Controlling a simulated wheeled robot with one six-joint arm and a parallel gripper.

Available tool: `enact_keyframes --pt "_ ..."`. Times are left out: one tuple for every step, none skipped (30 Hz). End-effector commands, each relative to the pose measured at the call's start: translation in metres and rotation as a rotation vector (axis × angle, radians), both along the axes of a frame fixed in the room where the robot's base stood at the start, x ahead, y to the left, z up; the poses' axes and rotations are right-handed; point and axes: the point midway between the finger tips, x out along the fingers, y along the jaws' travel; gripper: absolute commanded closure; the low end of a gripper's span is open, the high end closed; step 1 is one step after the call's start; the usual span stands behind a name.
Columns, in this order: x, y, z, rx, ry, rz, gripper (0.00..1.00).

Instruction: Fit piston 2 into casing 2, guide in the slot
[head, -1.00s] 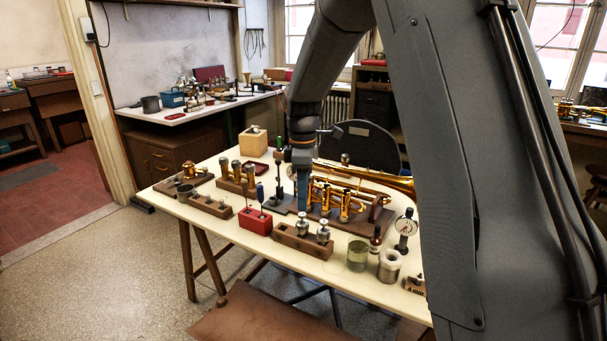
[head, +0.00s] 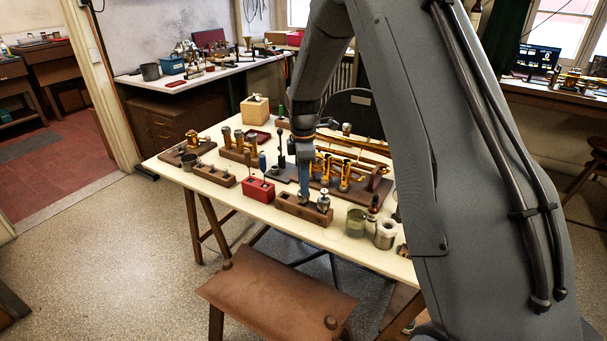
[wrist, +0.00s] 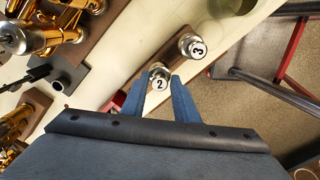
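Piston 2 (wrist: 159,82) stands in the wooden rack (wrist: 128,53), its numbered cap facing my wrist camera. Piston 3 (wrist: 193,47) stands beside it; in the head view piston 3 (head: 323,201) is to the right of my gripper (head: 305,197). In the wrist view my gripper (wrist: 158,84) is open, with one blue finger on each side of piston 2's cap. I cannot tell whether either finger touches it. In the head view the fingers mostly hide piston 2. The brass horn with its casings (head: 344,176) lies on a dark board behind the rack. Casing 2's slot is not discernible.
A red block (head: 258,190) is just left of the rack. Another wooden holder (head: 215,175) is at the left. A leather-topped stool (head: 275,285) stands before the table (head: 325,239).

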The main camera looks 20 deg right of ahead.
Motion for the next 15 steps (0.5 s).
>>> enact_keyframes --pt "-0.0002 0.0000 -0.0010 0.000 0.001 0.000 0.73" --pt "-0.0002 0.0000 -0.0012 0.000 0.000 0.000 0.73" --pt "-0.0001 0.0000 -0.0013 0.000 0.000 0.000 0.73" --pt "-0.0001 0.0000 -0.0013 0.000 0.000 0.000 0.73" --pt "-0.0001 0.0000 -0.0013 0.000 0.000 0.000 0.73" --pt "-0.0001 0.0000 -0.0012 0.000 0.000 0.000 0.73" --pt "-0.0001 0.0000 -0.0012 0.000 0.000 0.000 0.73" --pt "-0.0001 0.0000 -0.0012 0.000 0.000 0.000 0.76" --pt "-0.0001 0.0000 -0.0011 0.000 0.000 0.000 0.83" --pt "-0.0001 0.0000 -0.0011 0.000 0.000 0.000 0.88" --pt "-0.0001 0.0000 -0.0011 0.000 0.000 0.000 0.93" --pt "-0.0001 0.0000 -0.0010 0.000 0.000 0.000 1.00" --pt "-0.0001 0.0000 -0.0010 0.000 0.000 0.000 1.00" --pt "0.0001 0.0000 -0.0008 0.000 0.000 0.000 1.00" --pt "0.0001 0.0000 -0.0007 0.000 0.000 0.000 1.00"
